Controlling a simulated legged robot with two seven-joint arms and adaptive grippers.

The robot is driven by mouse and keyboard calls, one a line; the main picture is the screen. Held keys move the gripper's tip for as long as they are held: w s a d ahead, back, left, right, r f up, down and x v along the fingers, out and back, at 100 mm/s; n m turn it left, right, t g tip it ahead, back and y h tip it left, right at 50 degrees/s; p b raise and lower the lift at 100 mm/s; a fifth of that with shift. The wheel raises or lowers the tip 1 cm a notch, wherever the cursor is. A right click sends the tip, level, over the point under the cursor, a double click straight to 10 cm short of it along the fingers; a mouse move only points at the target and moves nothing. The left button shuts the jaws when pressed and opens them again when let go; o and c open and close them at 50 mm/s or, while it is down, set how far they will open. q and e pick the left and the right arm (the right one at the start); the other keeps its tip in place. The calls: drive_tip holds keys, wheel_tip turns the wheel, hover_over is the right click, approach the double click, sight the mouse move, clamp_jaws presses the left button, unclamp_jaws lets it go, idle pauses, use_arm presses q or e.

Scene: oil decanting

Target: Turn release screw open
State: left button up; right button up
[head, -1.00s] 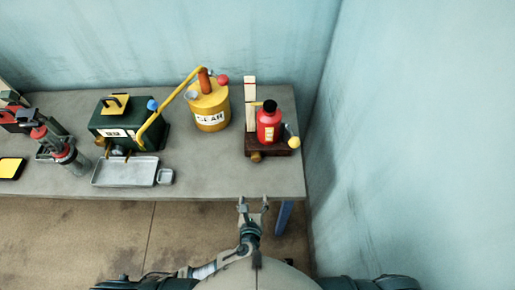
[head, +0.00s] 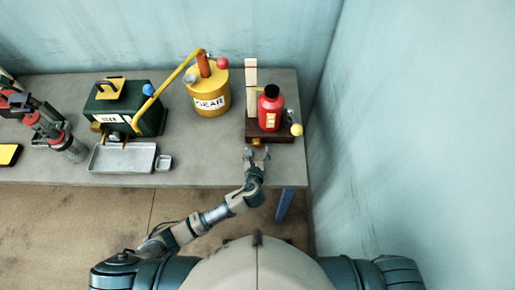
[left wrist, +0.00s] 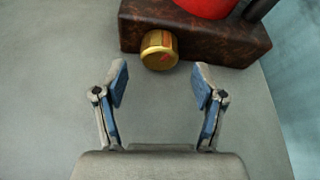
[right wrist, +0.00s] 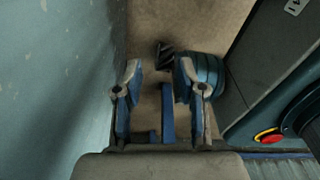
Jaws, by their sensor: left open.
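The release screw, a brass knob (left wrist: 159,50) with a red mark on its face, sticks out of the front of the dark brown base (left wrist: 192,36). It also shows in the head view (head: 256,142), below the red bottle (head: 271,107) on that base. My left gripper (head: 257,154) is open and empty just in front of the knob. In the left wrist view its fingers (left wrist: 160,82) stand apart, with the knob a little beyond the tips and between them. My right gripper (right wrist: 156,75) is open and empty, away from the table, near a wall and floor.
A yellow can (head: 208,90) with a long pump handle stands left of the base. Further left are a green box (head: 125,108), a grey tray (head: 123,158) and a small dish (head: 164,162). The table (head: 215,157) is bare left of my left gripper. A wall (head: 400,130) is close on the right.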

use_arm(q)
drive_tip(key=shift+x, duration=1.3)
drive_tip(key=shift+a, duration=0.1)
use_arm(e)
drive_tip(key=shift+w+a, duration=0.2)
drive_tip(key=shift+w, duration=0.65)
use_arm(q)
drive_tip(key=c, duration=1.1)
drive_tip(key=r+m+y+p, duration=0.1)
drive_tip(key=p, duration=0.3)
drive_tip(key=shift+s, duration=0.1)
drive_tip(key=shift+c, duration=0.2)
drive_tip(key=m+y+p, duration=0.1)
drive_tip(key=m+p, duration=0.1)
drive_tip(key=p, duration=0.2)
drive_tip(key=shift+f+p, duration=0.15)
drive_tip(key=shift+p, duration=0.15)
drive_tip(key=shift+f+m+y+p, duration=0.3)
drive_tip(key=shift+m+y+p, duration=0.1)
drive_tip(key=shift+y+p, duration=0.1)
use_arm(e)
wheel_tip(320, 180, up, 9)
drive_tip(key=s, duration=0.1)
drive_tip(key=shift+s+d, duration=0.2)
drive_tip(key=shift+s, duration=0.05)
